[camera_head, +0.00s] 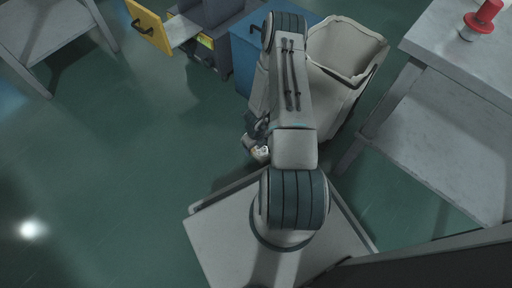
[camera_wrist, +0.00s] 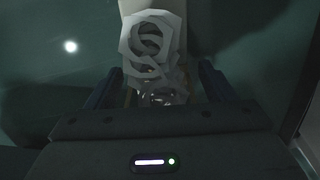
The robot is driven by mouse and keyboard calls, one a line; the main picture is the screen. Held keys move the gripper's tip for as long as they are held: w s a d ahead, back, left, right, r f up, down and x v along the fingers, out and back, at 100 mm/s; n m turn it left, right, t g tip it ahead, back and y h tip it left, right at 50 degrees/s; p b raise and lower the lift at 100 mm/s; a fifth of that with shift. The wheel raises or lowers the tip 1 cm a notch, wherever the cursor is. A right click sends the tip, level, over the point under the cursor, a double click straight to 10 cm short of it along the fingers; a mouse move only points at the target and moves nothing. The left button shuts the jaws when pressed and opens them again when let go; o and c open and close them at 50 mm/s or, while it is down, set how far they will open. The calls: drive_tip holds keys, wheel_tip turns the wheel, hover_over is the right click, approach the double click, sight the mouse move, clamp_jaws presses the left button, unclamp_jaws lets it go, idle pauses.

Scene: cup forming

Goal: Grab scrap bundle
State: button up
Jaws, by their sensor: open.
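The scrap bundle (camera_wrist: 152,42) is a stack of pale grey, ring-like cut pieces in the wrist view. It lies in front of my gripper (camera_wrist: 160,72), and its near end reaches back between the two dark fingers. The fingers are apart, one on each side of the bundle. I cannot tell whether either one touches it. In the head view my gripper (camera_head: 258,142) hangs low beside the beige bin, mostly hidden by my arm. The bundle cannot be made out clearly there.
An open beige bin (camera_head: 345,50) stands right of my arm, with a blue cabinet (camera_head: 246,68) behind. A grey machine with an open yellow door (camera_head: 148,27) is at the back. A grey table (camera_head: 470,60) with a red button is at right.

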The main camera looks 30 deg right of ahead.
drive_tip(key=shift+r, duration=0.1)
drive_tip(key=c, duration=1.2)
drive_tip(key=shift+o, duration=0.2)
